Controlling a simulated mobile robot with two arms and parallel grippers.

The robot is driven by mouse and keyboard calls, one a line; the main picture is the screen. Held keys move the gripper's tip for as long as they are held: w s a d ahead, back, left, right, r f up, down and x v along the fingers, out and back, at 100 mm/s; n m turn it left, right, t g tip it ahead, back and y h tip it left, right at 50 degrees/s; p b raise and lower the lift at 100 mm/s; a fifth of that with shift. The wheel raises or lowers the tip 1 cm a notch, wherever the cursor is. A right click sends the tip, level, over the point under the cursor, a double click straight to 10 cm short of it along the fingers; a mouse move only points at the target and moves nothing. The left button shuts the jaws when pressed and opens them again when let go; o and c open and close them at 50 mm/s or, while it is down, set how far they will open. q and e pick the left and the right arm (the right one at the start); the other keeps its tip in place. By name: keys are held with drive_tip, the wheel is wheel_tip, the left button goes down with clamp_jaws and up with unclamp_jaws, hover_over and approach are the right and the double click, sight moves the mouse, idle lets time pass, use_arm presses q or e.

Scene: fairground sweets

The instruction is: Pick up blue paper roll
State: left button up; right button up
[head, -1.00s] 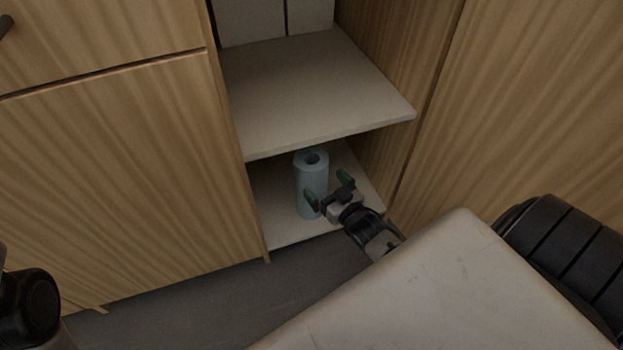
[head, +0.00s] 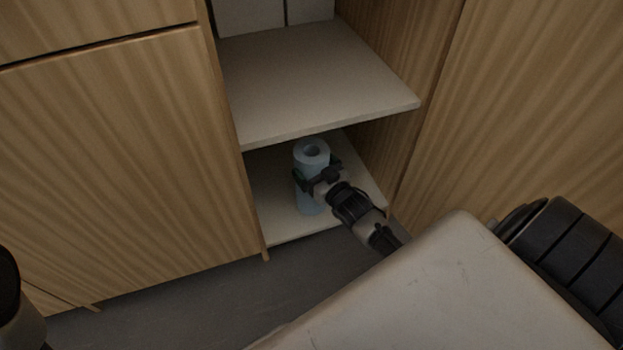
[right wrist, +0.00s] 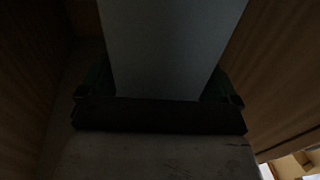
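The blue paper roll (head: 311,152) is a pale blue upright cylinder with a hollow core. It stands on the lower cabinet shelf in the head view. My right gripper (head: 318,173) is at the roll's upper half, with one finger on each side of it. In the right wrist view the roll (right wrist: 165,50) fills the space between the fingers, with little or no gap. That view is dark, so whether the fingers press on it cannot be told. The gripper partly hides the roll's front. My left gripper is not in view; part of my left arm shows at the lower left.
The upper shelf (head: 315,80) overhangs the back of the lower shelf (head: 285,233). White boxes (head: 250,17) stand on the upper shelf. Wooden cabinet fronts (head: 110,170) flank the opening. The lower shelf is otherwise bare where visible.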

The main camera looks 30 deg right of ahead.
drive_tip(key=shift+c, duration=1.1)
drive_tip(key=shift+r, duration=0.1)
